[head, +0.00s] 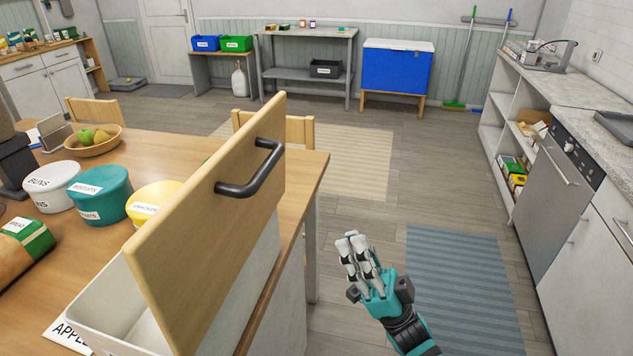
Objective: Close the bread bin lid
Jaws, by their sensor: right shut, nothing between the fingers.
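The bread bin (93,307) is a white box at the near edge of the wooden table. Its wooden lid (205,225) stands up steeply, and the bin's opening shows on the left of it. A dark handle (257,170) is on the lid's right-hand face. My right gripper (350,240) is shut and empty, to the right of the lid and beyond the table's edge. It is apart from the lid and the handle. My left gripper is not in view.
On the table (150,148) are a white buns tin (52,188), a teal biscuits tin (103,190), a yellow crackers tin (152,203), a bread bag (20,250) and a fruit bowl (97,142). Chairs stand behind. The floor right of the table is clear, with a blue striped rug (460,285).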

